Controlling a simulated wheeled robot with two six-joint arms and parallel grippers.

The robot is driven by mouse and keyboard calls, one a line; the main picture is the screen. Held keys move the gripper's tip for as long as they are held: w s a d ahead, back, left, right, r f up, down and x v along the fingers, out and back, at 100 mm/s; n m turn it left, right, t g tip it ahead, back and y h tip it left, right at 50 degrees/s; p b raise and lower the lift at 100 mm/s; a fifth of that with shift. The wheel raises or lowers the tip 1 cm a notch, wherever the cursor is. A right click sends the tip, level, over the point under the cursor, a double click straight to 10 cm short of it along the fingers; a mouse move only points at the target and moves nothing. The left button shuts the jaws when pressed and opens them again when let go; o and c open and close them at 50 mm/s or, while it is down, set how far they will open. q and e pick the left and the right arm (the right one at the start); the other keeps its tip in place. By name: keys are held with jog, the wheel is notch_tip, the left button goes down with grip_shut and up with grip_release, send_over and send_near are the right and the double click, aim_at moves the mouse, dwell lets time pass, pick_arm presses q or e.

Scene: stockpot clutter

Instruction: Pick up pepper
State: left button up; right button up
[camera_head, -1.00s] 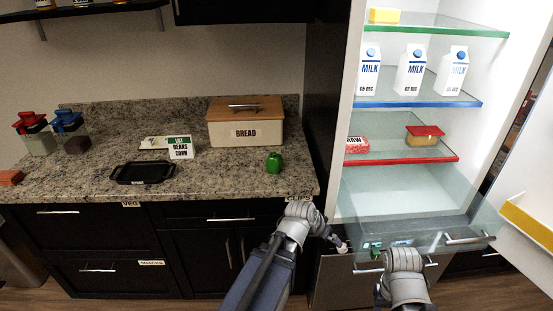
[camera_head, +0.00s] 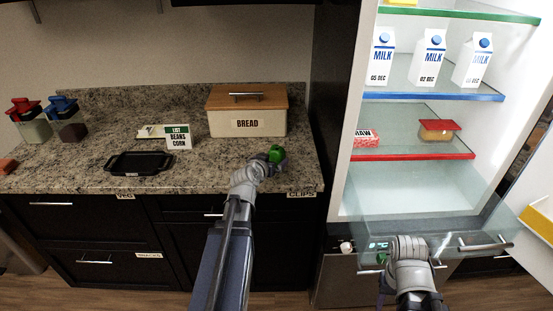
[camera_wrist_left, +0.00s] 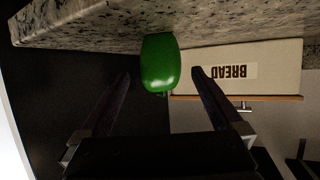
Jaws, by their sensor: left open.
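The green pepper (camera_head: 277,153) stands on the granite counter near its front right corner, in front of the bread box. It also shows in the left wrist view (camera_wrist_left: 160,62), in line with the space between the finger tips. My left gripper (camera_wrist_left: 160,76) is open, with one finger on each side of that space. In the head view my left wrist covers part of the fingers, and I cannot tell whether they touch the pepper. My right gripper (camera_head: 408,246) is at the fridge's lower drawer; its fingers are hidden.
The bread box (camera_head: 215,122) stands close behind the pepper. The open fridge (camera_head: 430,157) is right of the counter. A small green item (camera_head: 382,259) shows by its drawer.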

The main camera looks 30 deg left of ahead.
pick_arm(q)
jog(key=shift+b+x, duration=0.8)
jog(key=shift+x, duration=1.95)
jog(key=shift+a+r, duration=0.15)
jog(key=shift+c, duration=0.2)
jog(key=c, duration=1.4)
